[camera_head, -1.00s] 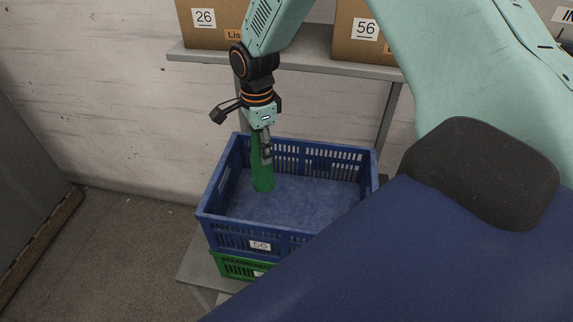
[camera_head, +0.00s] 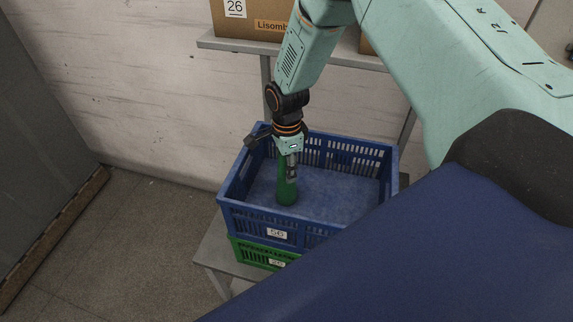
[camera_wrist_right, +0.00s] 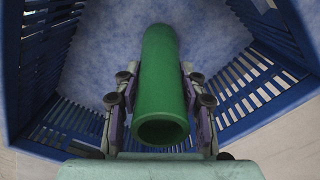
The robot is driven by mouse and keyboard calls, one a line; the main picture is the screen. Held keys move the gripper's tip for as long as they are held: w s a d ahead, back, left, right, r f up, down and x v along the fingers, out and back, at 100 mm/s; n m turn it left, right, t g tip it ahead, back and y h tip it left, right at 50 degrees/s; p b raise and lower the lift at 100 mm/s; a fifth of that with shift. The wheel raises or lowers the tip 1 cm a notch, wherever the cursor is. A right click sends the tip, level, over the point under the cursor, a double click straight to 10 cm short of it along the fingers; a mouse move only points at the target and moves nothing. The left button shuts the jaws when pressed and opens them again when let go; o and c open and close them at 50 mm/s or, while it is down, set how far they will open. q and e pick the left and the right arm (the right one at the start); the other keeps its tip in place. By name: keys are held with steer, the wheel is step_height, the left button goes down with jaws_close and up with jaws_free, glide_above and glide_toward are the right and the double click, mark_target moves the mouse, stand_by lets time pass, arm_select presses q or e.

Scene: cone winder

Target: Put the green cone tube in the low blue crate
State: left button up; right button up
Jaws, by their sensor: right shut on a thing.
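The green cone tube (camera_head: 287,190) is held by my right gripper (camera_head: 292,172) inside the blue crate (camera_head: 377,213), toward its left side in the head view. The tube hangs nearly upright. In the right wrist view the tube (camera_wrist_right: 161,85) sits between the two fingers of the right gripper (camera_wrist_right: 160,100), with its open end toward the camera and the blue crate floor (camera_wrist_right: 215,30) beyond it. I cannot tell whether its lower end touches the floor. My left gripper is not in view.
The blue crate stands on a green crate (camera_head: 255,254) on a grey stand (camera_head: 217,262). Behind is a grey shelf (camera_head: 230,44) with a cardboard box (camera_head: 250,20) marked 26. The rest of the crate's floor is empty.

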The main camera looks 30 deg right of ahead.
steer(key=shift+w+f, duration=0.25)
steer(key=shift+w, duration=0.2)
steer(key=o, duration=0.8)
steer(key=shift+w, duration=0.15)
steer(key=shift+o, duration=1.2)
steer(key=shift+s+r, duration=0.2)
steer(key=shift+s, duration=0.25)
steer(key=shift+w, duration=0.3)
steer(key=r, duration=1)
steer(key=shift+s+r, duration=0.2)
steer(key=shift+r, duration=0.05)
steer(key=shift+w+r+b, duration=0.25)
steer(key=shift+r+b, duration=0.05)
steer(key=shift+r, duration=0.3)
steer(key=shift+s+r, duration=0.15)
steer(key=shift+s, duration=0.15)
